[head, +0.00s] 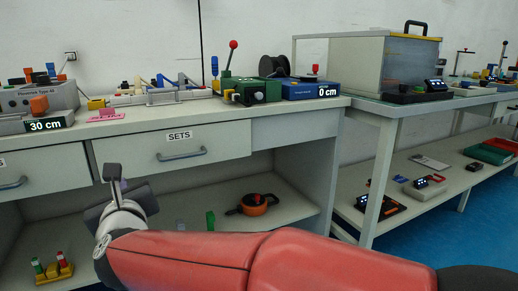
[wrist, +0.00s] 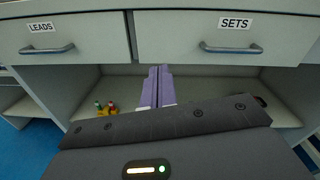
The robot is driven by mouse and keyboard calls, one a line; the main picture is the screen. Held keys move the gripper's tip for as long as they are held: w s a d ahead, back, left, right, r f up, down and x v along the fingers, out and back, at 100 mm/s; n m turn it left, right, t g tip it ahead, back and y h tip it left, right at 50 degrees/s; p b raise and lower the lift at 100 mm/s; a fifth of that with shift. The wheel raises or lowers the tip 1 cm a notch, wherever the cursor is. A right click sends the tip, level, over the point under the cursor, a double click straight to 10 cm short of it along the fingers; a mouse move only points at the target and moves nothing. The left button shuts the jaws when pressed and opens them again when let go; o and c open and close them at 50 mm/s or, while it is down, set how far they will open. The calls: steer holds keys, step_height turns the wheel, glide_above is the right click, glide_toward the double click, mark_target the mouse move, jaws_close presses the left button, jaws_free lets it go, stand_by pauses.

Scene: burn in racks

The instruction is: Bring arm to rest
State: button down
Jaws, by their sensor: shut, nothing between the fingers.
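My gripper (wrist: 158,86) shows in the wrist view as two purple fingers, shut together with nothing between them. It points toward the open shelf space below the drawers labelled LEADS (wrist: 40,37) and SETS (wrist: 232,33). In the head view my red arm reaches across the bottom of the picture. Its wrist end stands in front of the bench, below the SETS drawer (head: 180,150). The fingertips are mostly hidden there behind the wrist.
The bench top (head: 130,125) holds several devices, including a green box with a red-knobbed lever (head: 245,88) and a blue box (head: 310,90). On the lower shelf are an orange round item (head: 255,204) and a yellow block with pegs (head: 53,268). Blue floor (head: 425,232) lies open at right.

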steer(key=d+f+n+g+h, duration=0.2)
steer(key=d+f+n, duration=0.1)
steer(key=d+n, duration=0.8)
steer(key=d+f+n+g+h, duration=0.25)
steer(key=d+n, duration=0.45)
steer(key=d, duration=0.7)
steer(key=s+d+f+n+g+h, duration=0.1)
steer(key=s+d+f+n+h, duration=0.15)
steer(key=s+d+f, duration=0.35)
steer(key=s+d+f+n+g+h, duration=0.1)
steer(key=s+d+f+n+g, duration=0.2)
steer(key=d, duration=0.5)
steer(key=s+d+f+n+h, duration=0.2)
steer(key=s+d+f+n, duration=0.1)
steer(key=s+d, duration=0.3)
step_height(320, 180, up, 14)
steer(key=d+p, duration=0.1)
steer(key=p, duration=1.2)
steer(key=shift+d+g+p, duration=0.15)
steer(key=shift+g+p, duration=0.2)
